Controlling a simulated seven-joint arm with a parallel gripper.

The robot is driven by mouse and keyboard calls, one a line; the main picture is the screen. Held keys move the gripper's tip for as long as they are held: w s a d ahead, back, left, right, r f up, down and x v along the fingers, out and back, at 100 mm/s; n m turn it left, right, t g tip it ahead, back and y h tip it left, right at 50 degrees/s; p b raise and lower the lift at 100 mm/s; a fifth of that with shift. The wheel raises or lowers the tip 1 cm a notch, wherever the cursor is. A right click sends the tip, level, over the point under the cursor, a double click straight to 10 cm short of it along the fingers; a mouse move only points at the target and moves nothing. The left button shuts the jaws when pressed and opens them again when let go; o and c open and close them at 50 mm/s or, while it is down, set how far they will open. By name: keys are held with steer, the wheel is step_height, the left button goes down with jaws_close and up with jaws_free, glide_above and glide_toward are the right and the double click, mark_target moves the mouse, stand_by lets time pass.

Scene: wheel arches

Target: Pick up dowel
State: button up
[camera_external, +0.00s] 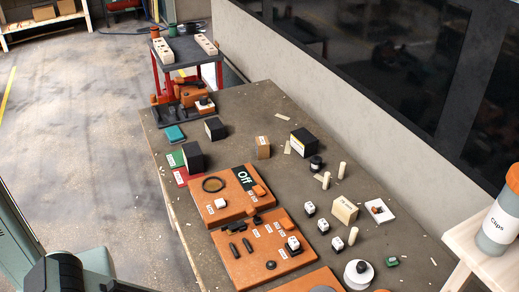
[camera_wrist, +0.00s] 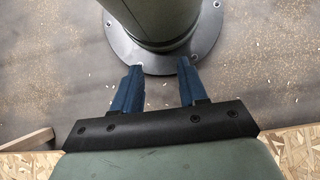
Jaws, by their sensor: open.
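Three pale, upright cylindrical pegs that look like dowels stand on the grey workbench (camera_external: 245,115) in the external view. Two are close together, a left one (camera_external: 326,180) and a right one (camera_external: 342,170), beside a dark round knob-like part (camera_external: 316,163). The third dowel (camera_external: 352,236) stands nearer, beside a cream block (camera_external: 344,210). My gripper (camera_wrist: 159,72) shows in the wrist view with its two blue fingers apart and nothing between them. No dowel shows in the wrist view. My gripper is outside the external view, so its distance to the dowels cannot be told.
Small white blocks (camera_external: 323,226) and a white tray (camera_external: 379,211) surround the dowels. Orange boards with parts (camera_external: 240,193) lie to their left. A white round part (camera_external: 358,274) is nearer. A bottle (camera_external: 500,225) stands on a wooden stand at right. A wall runs behind.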

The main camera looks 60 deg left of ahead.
steer(key=shift+o, duration=0.8)
